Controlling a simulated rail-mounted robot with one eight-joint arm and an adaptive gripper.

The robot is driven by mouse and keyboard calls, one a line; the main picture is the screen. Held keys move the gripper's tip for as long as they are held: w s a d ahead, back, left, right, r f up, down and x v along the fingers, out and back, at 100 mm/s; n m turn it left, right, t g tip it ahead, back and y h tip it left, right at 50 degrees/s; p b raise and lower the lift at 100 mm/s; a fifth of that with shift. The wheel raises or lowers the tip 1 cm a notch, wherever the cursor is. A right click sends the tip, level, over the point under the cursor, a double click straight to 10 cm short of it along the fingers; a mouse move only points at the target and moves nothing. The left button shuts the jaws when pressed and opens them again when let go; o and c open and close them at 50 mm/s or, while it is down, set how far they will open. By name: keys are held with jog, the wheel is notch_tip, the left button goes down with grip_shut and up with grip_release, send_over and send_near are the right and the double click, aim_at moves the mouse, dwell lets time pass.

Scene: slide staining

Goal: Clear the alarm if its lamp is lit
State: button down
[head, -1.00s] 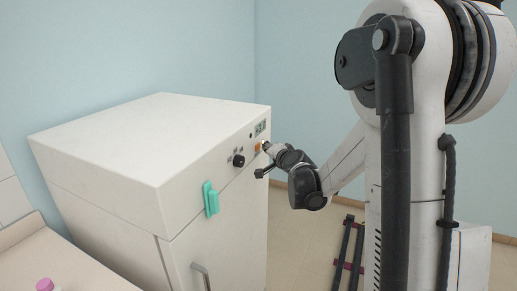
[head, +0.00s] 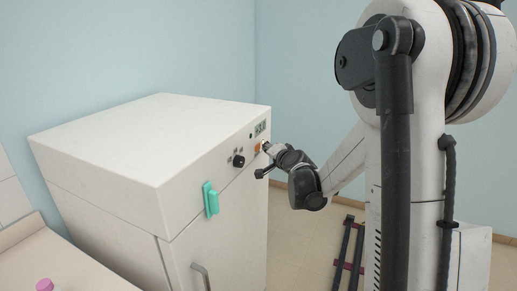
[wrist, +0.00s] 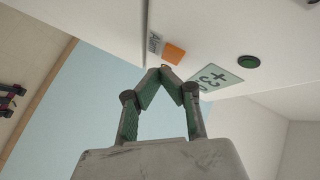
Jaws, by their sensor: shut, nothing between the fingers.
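The white cabinet (head: 110,135) has a control panel on its upper front edge. An orange rectangular piece (wrist: 173,53) sits beside a small label (wrist: 155,43) that seems to read "Alarm"; the orange also shows in the head view (head: 257,148). Whether it is lit I cannot tell. A dark green round piece (wrist: 249,62) and a display (wrist: 222,76) are on the same panel. My gripper (wrist: 166,69) is shut and empty, its tips close by the orange piece; contact is unclear. In the head view my gripper (head: 266,147) is at the panel's right end.
A black knob (head: 239,160) and a teal handle-like piece (head: 210,199) stick out of the cabinet front left of my gripper. A metal door handle (head: 201,276) is lower down. A counter (head: 75,270) with a pink-capped item (head: 45,285) stands at lower left.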

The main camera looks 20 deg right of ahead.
jog(key=shift+w, duration=0.1)
jog(key=shift+w+a, duration=0.2)
jog(key=shift+a, duration=0.05)
dwell(0.3)
jog(key=shift+w+a+b, duration=0.25)
jog(key=shift+b, duration=0.1)
dwell(0.7)
jog(key=shift+d, duration=0.1)
jog(key=shift+s+d, duration=0.4)
jog(key=shift+s, duration=0.15)
dwell(0.3)
jog(key=shift+s+d+b, duration=0.55)
jog(key=shift+s+d, duration=1.05)
jog(key=shift+s, duration=0.3)
